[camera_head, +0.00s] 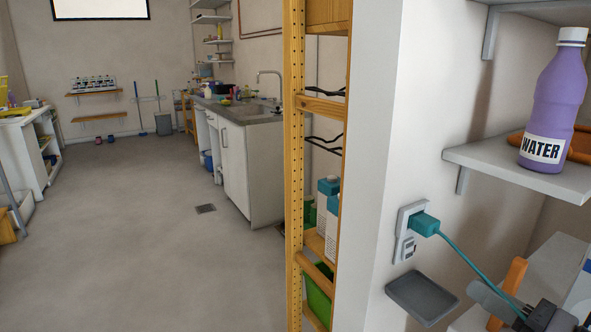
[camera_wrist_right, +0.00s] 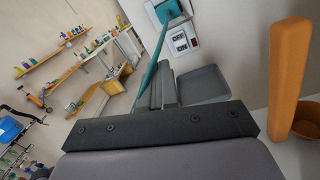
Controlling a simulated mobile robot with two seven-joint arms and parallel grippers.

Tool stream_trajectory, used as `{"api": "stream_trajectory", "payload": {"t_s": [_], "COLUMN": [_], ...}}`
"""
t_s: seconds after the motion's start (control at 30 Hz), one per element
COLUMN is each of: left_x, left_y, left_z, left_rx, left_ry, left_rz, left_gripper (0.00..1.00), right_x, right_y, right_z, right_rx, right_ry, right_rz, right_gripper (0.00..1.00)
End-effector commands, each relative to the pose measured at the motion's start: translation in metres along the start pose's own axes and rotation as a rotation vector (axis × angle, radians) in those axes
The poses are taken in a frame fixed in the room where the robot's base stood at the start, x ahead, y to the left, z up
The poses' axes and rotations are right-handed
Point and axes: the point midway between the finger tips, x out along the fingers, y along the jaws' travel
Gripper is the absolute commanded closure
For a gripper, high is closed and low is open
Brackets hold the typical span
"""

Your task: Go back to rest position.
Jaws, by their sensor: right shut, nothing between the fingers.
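My right gripper (camera_head: 490,297) shows at the bottom right of the head view, partly cut off by the frame edge. Its grey fingers (camera_wrist_right: 161,86) are together in the right wrist view, with nothing seen between them. It is in front of the wall, apart from the outlet. A teal plug (camera_head: 425,224) sits in the white wall outlet (camera_head: 405,251), and its teal cable runs down toward the gripper; whether it touches the gripper I cannot tell. The plug also shows in the right wrist view (camera_wrist_right: 168,11). My left gripper is in neither view.
A grey tray (camera_head: 422,297) is on the wall below the outlet. An orange bar (camera_wrist_right: 289,75) stands close to the right gripper. A purple water bottle (camera_head: 556,100) stands on a wall shelf (camera_head: 500,166). A wooden rack (camera_head: 294,170) stands left of the wall; open floor (camera_head: 150,240) lies beyond.

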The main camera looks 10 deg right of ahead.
Motion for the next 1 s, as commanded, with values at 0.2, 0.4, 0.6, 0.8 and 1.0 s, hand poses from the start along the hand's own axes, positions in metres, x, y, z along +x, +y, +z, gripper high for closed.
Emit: {"api": "stream_trajectory", "payload": {"t_s": [0.2, 0.4, 0.6, 0.8, 1.0], "left_x": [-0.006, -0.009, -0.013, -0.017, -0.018], "left_y": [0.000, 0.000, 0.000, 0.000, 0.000], "left_z": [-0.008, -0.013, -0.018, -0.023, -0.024], "left_rx": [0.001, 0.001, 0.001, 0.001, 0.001], "left_ry": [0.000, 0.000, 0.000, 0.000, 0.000], "left_rz": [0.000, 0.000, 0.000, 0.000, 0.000], "left_gripper": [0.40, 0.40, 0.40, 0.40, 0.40], "right_x": [0.008, 0.006, -0.007, -0.032, -0.050], "right_y": [0.011, -0.003, -0.004, 0.032, 0.069], "right_z": [-0.020, -0.071, -0.166, -0.270, -0.322], "right_rx": [0.669, 1.327, 1.980, 2.498, 2.734], "right_ry": [-0.197, -0.337, -0.439, -0.492, -0.504], "right_rz": [0.054, -0.041, -0.291, -0.653, -0.898], "right_gripper": [1.00, 1.00, 1.00, 1.00, 1.00]}}
